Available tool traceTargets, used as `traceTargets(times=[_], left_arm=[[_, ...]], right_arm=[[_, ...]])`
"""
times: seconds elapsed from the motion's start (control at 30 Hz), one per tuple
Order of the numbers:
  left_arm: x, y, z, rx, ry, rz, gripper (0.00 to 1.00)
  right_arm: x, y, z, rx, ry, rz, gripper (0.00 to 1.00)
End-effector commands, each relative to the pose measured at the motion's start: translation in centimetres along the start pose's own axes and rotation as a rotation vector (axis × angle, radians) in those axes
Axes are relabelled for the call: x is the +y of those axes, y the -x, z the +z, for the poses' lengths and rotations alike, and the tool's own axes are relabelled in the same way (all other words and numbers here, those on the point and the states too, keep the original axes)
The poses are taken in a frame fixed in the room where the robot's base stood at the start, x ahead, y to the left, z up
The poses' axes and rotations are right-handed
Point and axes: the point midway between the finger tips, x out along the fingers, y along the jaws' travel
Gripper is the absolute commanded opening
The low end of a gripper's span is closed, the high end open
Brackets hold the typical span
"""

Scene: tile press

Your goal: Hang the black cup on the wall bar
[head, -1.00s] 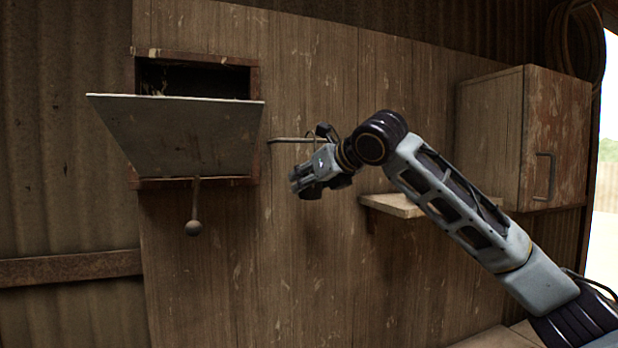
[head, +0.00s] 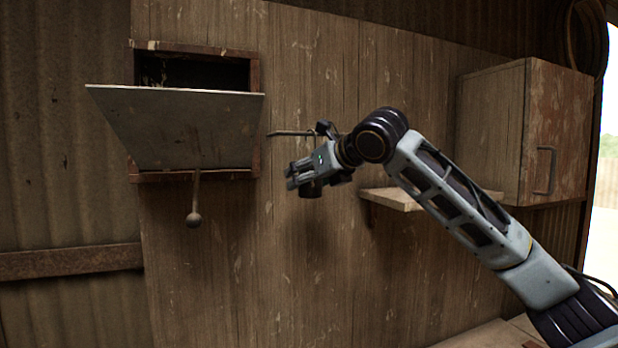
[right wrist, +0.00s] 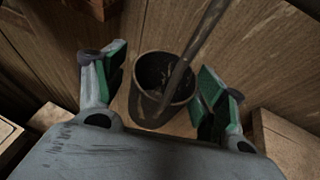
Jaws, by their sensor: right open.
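The black cup (right wrist: 161,90) is in the right wrist view, its round mouth facing the camera, between the two green-padded fingers of my right gripper (right wrist: 160,62). The fingers are open, with a visible gap on the cup's left side. The wall bar (right wrist: 196,48) crosses over the cup's mouth in that view. In the head view the thin bar (head: 288,133) sticks out left, just above my right gripper (head: 291,177). A dark part of the cup (head: 311,190) shows below the fingers. The cup's handle, and whether it rests on the bar, cannot be made out. My left gripper is not in view.
A wall box with a tilted metal flap (head: 180,128) and a ball-ended lever (head: 194,219) is to the left. A small wooden shelf (head: 392,200) lies behind my right arm. A wall cabinet (head: 553,135) is on the right. The wall below the gripper is clear.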

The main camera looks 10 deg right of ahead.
Motion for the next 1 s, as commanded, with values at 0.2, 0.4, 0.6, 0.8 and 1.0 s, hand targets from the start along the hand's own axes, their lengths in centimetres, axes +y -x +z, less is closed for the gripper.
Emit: traceTargets(times=[0.2,0.4,0.6,0.8,1.0], left_arm=[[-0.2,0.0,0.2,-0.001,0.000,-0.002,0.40],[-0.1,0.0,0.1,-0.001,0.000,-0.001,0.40],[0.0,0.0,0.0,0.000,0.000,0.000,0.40],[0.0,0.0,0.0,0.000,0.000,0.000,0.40],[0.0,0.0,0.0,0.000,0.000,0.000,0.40]], right_arm=[[0.0,0.1,0.0,0.001,0.000,0.000,0.71],[0.0,1.1,0.0,-0.001,0.000,0.000,0.71],[0.0,3.4,0.0,-0.002,0.001,-0.001,0.71],[-0.1,6.4,0.0,-0.002,0.001,-0.002,0.71],[0.0,9.3,0.0,-0.002,0.001,-0.001,0.71]])
